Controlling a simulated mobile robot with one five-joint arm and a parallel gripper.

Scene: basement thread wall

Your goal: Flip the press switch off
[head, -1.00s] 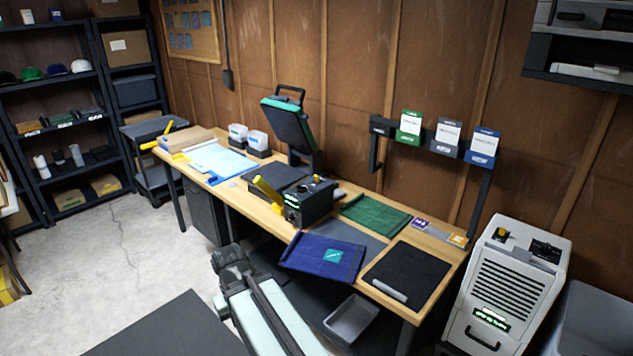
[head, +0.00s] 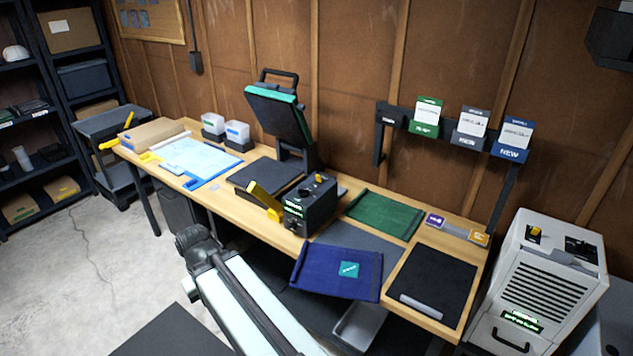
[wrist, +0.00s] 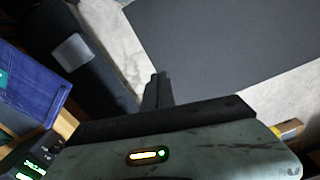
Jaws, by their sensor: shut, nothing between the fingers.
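The heat press (head: 283,125) stands on the workbench with its upper platen raised. Its black control box (head: 308,205) has a lit green display on the front and a dark knob and a small yellow part on top. A yellow lever (head: 264,200) sticks up at the box's left. Which position the switch is in is too small to tell. My gripper (wrist: 157,90) is shut and empty in the wrist view, over the floor and dark mat. The box's lit corner (wrist: 35,165) shows at the lower left there, apart from the fingers.
A blue folded cloth (head: 335,272) hangs over the bench's front edge, right of my arm. A green cloth (head: 385,215) and a black pad (head: 432,285) lie farther right. A white machine (head: 550,285) with a yellow knob stands at the right. Open floor lies left.

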